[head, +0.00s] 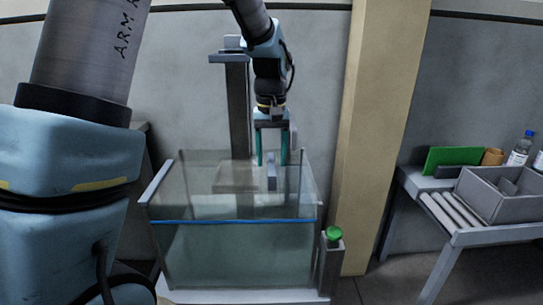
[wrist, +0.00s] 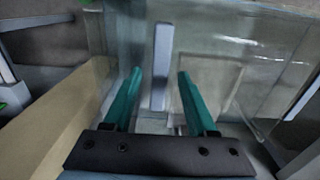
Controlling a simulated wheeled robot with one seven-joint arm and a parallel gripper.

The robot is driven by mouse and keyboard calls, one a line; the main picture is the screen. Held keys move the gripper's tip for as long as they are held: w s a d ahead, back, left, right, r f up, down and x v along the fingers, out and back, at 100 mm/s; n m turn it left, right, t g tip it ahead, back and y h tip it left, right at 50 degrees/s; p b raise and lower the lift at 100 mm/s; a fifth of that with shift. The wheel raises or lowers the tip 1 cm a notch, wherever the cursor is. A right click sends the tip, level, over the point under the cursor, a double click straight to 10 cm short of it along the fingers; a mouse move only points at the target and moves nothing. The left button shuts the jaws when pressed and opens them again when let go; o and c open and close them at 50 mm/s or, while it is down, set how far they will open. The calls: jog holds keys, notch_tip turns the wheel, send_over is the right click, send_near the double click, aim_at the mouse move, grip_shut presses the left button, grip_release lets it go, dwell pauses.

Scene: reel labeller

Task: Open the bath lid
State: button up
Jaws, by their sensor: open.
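The bath (head: 240,258) is a clear glass tank in the middle of the head view, with a blue line along its front. Its clear lid is hard to tell from the glass walls; it appears to lie shut across the top. A pale grey bar handle (head: 271,178) shows at the lid; it also shows in the wrist view (wrist: 161,60). My gripper (head: 272,162) hangs fingers down over the bath, open and empty. In the wrist view the handle lies between the lines of its two green fingers (wrist: 158,76). I cannot tell whether they touch it.
A grey post (head: 238,105) stands behind the bath. A short post with a green button (head: 334,233) stands at its right front corner. A tan pillar (head: 385,120) rises to the right. Further right, a roller table (head: 455,215) carries a grey bin (head: 490,208) and a bottle (head: 521,148).

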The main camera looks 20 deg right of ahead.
jog(key=shift+c, duration=0.4)
grip_shut()
dwell(0.9)
